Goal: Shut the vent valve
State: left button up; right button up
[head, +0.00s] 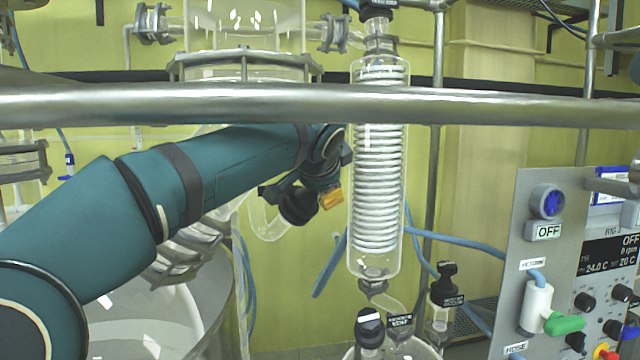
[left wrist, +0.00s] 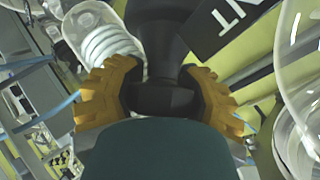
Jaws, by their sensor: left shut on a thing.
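My left gripper (head: 331,197) is in front of the glass vessel, just left of the coiled condenser; one orange finger pad shows there. In the left wrist view its two orange fingers (left wrist: 163,98) are shut on a black valve handle (left wrist: 155,42), one on each side. A black label (left wrist: 228,25) beside the handle shows the letters "NT", the end of a word that is cut off. The handle's turn angle cannot be told. My right gripper is not in view.
A glass condenser (head: 378,190) with a white coil stands close right of the gripper. A metal rail (head: 480,108) crosses in front. Black-capped valves (head: 370,328) are below, and a control panel (head: 535,215) is at right.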

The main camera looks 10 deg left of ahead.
pick_arm(q)
jog(key=m+g+h, duration=0.1)
jog(key=m+g, duration=0.1)
jog(key=m, duration=0.1)
jog(key=shift+s+d+m+g+h, duration=0.1)
jog(key=shift+d+m+g+h, duration=0.05)
jog(key=shift+m+g+h, duration=0.2)
jog(key=shift+s+m+g+h, duration=0.15)
jog(key=shift+m+g+h, duration=0.2)
jog(key=shift+m+g, duration=0.4)
jog(key=o, duration=1.4)
jog(key=shift+s, duration=0.1)
jog(key=shift+f, duration=0.1)
